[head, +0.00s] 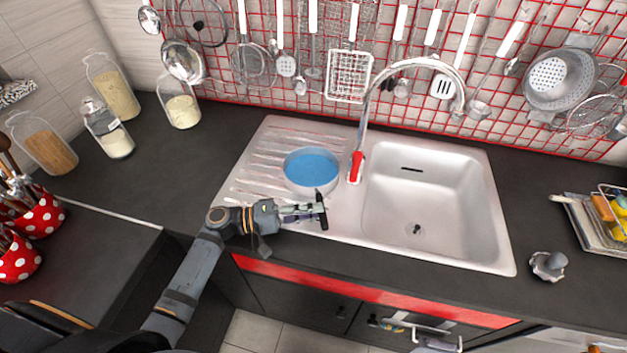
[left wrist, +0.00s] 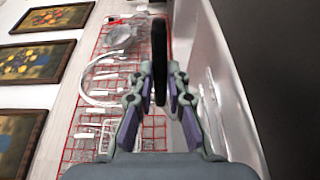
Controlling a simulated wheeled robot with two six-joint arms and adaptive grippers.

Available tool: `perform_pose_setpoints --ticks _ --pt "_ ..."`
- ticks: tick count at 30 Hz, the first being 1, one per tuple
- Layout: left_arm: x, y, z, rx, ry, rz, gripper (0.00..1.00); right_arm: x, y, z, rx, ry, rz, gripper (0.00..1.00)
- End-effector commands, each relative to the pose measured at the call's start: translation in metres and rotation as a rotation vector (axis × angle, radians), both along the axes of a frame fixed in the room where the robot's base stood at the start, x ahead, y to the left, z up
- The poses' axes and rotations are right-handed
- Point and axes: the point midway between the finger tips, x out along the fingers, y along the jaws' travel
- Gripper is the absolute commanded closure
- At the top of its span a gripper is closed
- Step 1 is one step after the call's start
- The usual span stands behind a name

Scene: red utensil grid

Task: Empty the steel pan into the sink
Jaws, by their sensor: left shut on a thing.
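The steel pan (head: 290,184) is on the ribbed drainboard, left of the tap, and looks level. Blue contents (head: 312,166) fill its inside. Its dark handle (head: 321,200) points toward the front edge of the counter. My left gripper (head: 318,212) is shut on this handle; in the left wrist view the black handle (left wrist: 159,60) stands between the two fingers (left wrist: 158,90). The sink (head: 425,200) is to the right of the pan, and its basin looks empty apart from the drain. My right gripper is in neither view.
The tall curved tap (head: 362,125) with a red base stands between pan and basin. Utensils hang on the red grid (head: 330,50) behind. Glass jars (head: 113,90) stand at the back left. A dish rack (head: 600,225) is at the right. The counter left of the drainboard is clear.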

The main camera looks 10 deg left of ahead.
Motion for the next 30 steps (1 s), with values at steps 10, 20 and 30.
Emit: perform_pose_setpoints --ticks 10,20,30 --pt "0.000 0.000 0.004 0.000 -0.004 -0.001 1.00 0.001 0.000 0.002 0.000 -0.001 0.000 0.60" --pt "0.000 0.000 0.019 -0.001 -0.006 -0.001 1.00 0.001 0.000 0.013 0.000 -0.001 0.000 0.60" --pt "0.000 0.000 0.022 -0.001 -0.005 -0.001 1.00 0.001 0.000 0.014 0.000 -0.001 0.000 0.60"
